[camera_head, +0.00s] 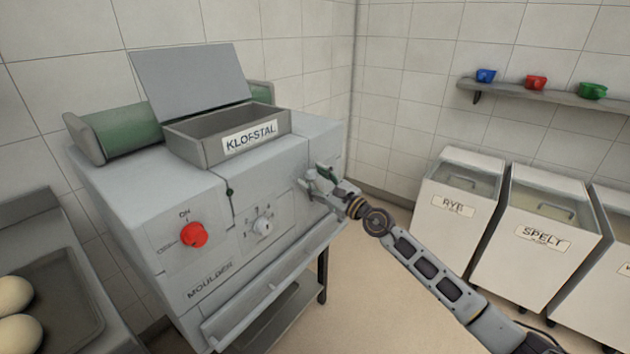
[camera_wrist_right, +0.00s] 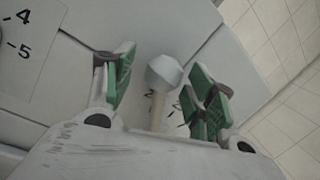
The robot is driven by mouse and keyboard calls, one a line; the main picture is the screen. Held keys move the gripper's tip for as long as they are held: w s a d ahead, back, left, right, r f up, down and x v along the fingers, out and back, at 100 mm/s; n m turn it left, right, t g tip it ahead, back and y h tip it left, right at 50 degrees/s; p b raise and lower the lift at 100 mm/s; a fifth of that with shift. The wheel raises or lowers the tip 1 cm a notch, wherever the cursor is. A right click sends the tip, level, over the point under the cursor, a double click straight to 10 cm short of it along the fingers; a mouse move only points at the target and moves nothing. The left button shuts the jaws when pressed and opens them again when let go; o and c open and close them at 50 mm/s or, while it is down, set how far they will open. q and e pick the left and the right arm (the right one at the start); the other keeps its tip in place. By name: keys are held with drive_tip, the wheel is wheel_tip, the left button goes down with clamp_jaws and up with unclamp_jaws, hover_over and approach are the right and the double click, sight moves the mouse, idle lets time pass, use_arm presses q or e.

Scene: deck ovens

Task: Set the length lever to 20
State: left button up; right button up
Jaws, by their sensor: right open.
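The moulder (camera_head: 180,265) is a grey machine with a red on/off knob (camera_head: 193,235) and a numbered dial (camera_head: 263,226) on its front. My right gripper (camera_head: 320,182) is at the right part of this front, open. In the right wrist view, a lever (camera_wrist_right: 164,73) with a pale faceted knob and a beige stalk stands between the open green-padded fingers of my right gripper (camera_wrist_right: 158,85). Both fingers appear apart from the knob. The lever's scale is not readable, and the gripper hides that spot in the head view. My left gripper is not in view.
An open hopper labelled KLOFSTAL (camera_head: 205,145) tops the machine. A tray with dough balls (camera_head: 18,335) is at the lower left. Flour bins (camera_head: 455,205) stand at the right, below a shelf (camera_head: 550,95) with coloured scoops. Clear floor lies between the machine and bins.

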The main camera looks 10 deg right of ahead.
drive_tip(key=shift+s+d, duration=0.1)
drive_tip(key=shift+d, duration=0.05)
drive_tip(key=v, duration=1.1)
drive_tip(key=shift+s, duration=0.3)
idle(0.7)
drive_tip(key=shift+d+f, duration=0.1)
drive_tip(key=shift+d, duration=0.05)
idle(0.5)
